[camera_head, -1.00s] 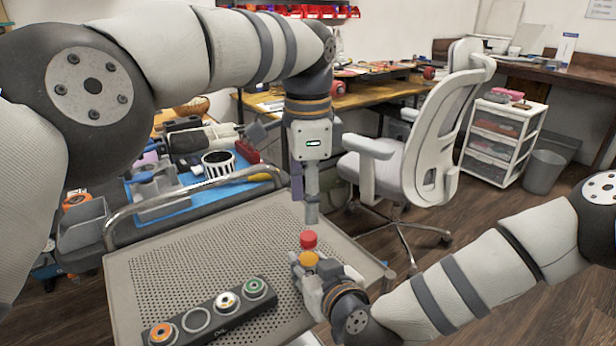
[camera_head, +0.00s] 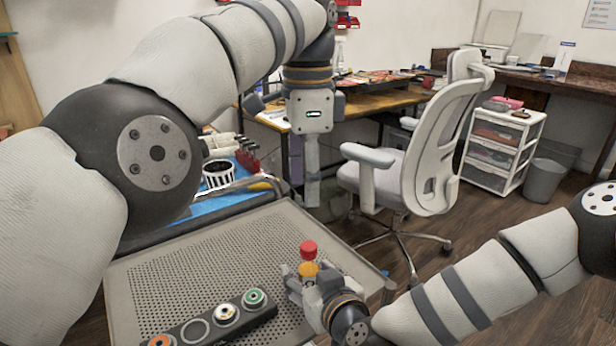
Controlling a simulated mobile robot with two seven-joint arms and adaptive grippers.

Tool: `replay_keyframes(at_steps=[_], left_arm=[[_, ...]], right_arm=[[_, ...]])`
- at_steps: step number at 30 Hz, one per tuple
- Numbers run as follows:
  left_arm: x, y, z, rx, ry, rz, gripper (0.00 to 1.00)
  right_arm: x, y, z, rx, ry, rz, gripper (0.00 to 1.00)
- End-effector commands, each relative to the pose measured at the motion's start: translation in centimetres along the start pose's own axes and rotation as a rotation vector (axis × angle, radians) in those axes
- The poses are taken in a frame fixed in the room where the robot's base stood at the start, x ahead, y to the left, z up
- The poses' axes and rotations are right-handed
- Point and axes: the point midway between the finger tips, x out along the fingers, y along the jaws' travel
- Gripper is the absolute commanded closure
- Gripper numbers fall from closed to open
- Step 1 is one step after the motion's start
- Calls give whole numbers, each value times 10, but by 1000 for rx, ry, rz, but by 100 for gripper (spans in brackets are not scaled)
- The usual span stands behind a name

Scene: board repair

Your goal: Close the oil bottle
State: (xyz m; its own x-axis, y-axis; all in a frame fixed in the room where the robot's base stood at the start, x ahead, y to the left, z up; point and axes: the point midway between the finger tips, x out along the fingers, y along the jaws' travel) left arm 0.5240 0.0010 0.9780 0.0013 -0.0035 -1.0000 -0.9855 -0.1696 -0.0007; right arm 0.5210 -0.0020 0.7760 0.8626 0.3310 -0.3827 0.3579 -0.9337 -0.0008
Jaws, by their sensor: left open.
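The oil bottle (camera_head: 309,269) shows as an orange-yellow body with a red cap (camera_head: 308,250) on top, upright over the right part of the perforated tray. Whether the cap is fully seated is too small to tell. My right gripper (camera_head: 302,285) comes in from the lower right and is shut around the bottle, hiding its lower part. My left gripper (camera_head: 312,200) points straight down above the cap, clear of it and empty. Its fingers show nearly edge-on, and it is open.
The grey perforated tray (camera_head: 215,255) has a raised metal rail. A black holder (camera_head: 252,319) with several coloured round pieces and one empty ring lies at its front. A blue surface with tools is behind left. An office chair (camera_head: 420,160) stands behind right.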

Motion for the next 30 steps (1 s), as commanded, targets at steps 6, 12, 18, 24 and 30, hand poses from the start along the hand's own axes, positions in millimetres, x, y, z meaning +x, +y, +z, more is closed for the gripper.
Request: replay_keyframes(at_steps=[6,12,18,24,30], left_arm=[[0,0,0,0,0,0,54],[0,0,0,0,0,0,54],[0,0,0,0,0,0,54],[0,0,0,0,0,0,54],[0,0,0,0,0,0,54]], right_arm=[[-6,0,0,-1,-1,-1,44],[-47,-1,0,-2,-1,-3,44],[-92,0,0,-1,-1,-2,44],[-116,0,0,0,0,-1,44],[-121,0,0,0,0,1,44]])
